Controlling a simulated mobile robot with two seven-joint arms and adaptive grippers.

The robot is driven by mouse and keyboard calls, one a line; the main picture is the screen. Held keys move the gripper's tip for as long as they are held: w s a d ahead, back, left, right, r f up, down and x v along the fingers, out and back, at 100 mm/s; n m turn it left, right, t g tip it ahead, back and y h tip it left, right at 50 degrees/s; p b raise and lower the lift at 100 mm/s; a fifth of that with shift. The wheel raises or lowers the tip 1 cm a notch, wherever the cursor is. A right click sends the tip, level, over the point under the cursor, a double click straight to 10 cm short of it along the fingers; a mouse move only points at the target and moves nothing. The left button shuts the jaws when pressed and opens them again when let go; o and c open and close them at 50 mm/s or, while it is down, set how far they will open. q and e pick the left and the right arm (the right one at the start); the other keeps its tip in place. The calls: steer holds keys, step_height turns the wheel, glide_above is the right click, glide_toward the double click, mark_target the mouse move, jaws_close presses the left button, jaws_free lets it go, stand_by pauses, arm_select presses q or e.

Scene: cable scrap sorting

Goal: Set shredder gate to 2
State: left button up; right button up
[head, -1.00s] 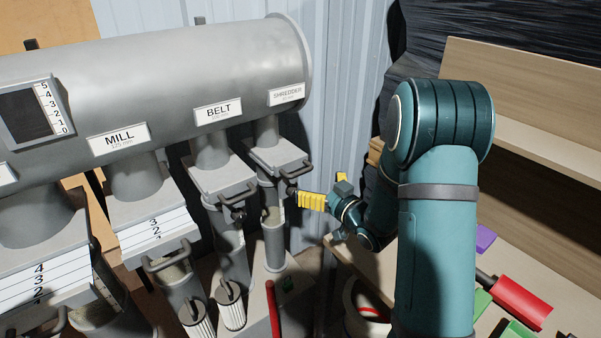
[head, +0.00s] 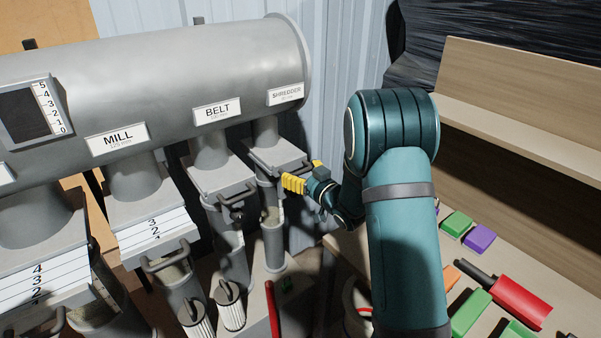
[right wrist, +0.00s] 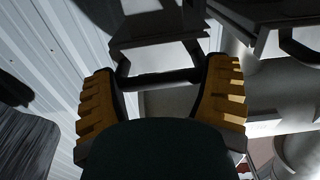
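The shredder gate (head: 277,156) is a grey slide plate under the pipe labelled SHREDDER (head: 286,93). No scale numbers are readable on it. Its dark bar handle (head: 296,167) faces my right gripper (head: 302,175), whose yellow fingers are at the handle. In the right wrist view, the handle (right wrist: 158,79) runs across between the fingers of my right gripper (right wrist: 163,76). The fingers are wide apart, so the gripper is open and not closed on the bar. My left gripper is not in view.
The belt gate (head: 222,178) with its handle is close on the left. The mill gate (head: 155,232) further left shows numbers. A ribbed metal wall (head: 345,70) stands behind. A bench (head: 480,265) with coloured blocks and a red-handled tool (head: 520,302) is on the right.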

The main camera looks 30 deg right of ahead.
steer(key=shift+c, duration=0.7)
steer(key=shift+s+d, duration=0.1)
steer(key=shift+s, duration=0.25)
steer(key=s+b, duration=0.1)
steer(key=s, duration=0.1)
steer(key=s+b, duration=0.1)
steer(key=s, duration=0.2)
steer(key=shift+s+d, duration=0.2)
steer(key=shift+s, duration=0.1)
steer(key=shift+r, duration=0.1)
steer(key=o, duration=1.2)
steer(key=s, duration=1.2)
steer(key=shift+d, duration=0.4)
